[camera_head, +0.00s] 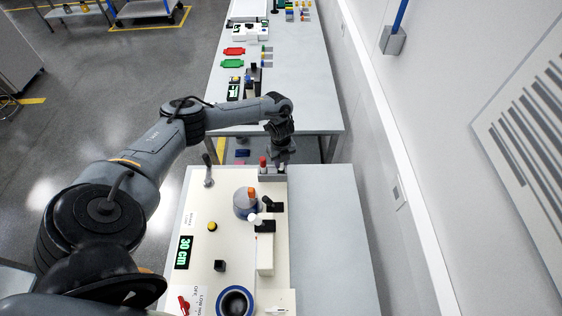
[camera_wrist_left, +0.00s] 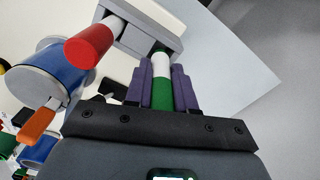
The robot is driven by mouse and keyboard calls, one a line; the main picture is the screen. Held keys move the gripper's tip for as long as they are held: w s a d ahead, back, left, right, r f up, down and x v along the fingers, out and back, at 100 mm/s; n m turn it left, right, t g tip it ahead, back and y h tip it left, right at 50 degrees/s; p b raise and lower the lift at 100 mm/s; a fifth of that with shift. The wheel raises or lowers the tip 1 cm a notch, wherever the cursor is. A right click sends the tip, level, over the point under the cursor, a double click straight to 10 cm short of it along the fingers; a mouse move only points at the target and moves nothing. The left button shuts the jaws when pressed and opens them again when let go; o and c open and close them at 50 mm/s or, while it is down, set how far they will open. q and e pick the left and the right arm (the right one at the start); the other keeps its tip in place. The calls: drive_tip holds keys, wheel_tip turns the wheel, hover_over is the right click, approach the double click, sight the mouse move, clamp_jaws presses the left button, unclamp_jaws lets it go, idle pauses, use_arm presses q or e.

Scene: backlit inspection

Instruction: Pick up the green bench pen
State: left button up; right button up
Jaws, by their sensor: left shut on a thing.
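The green bench pen (camera_wrist_left: 162,93), with a white band, is between the purple finger pads of my left gripper (camera_wrist_left: 161,92), which is shut on it. The pen's far end meets the grey holder (camera_wrist_left: 165,28); how deep it sits there I cannot tell. In the head view my left gripper (camera_head: 282,155) points down over the holder (camera_head: 266,175), and the green pen is not clearly visible there. A red-capped pen (camera_wrist_left: 90,47) stands in the same holder beside the green one. My right gripper is not in view.
A blue and grey round container (camera_head: 243,207) with an orange-tipped thing stands just in front of the holder. The bench's right side (camera_head: 325,235) is clear.

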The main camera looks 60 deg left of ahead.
use_arm(q)
drive_tip(key=s+d+r+p, duration=0.2)
drive_tip(key=d+r+p, duration=0.5)
drive_tip(key=d+p, duration=0.4)
drive_tip(key=shift+s+d+r, duration=0.2)
drive_tip(key=shift+s+r, duration=0.05)
drive_tip(key=shift+r, duration=0.05)
drive_tip(key=shift+o, duration=1.3)
drive_tip(key=shift+c, duration=1.3)
drive_tip(key=shift+n, duration=0.3)
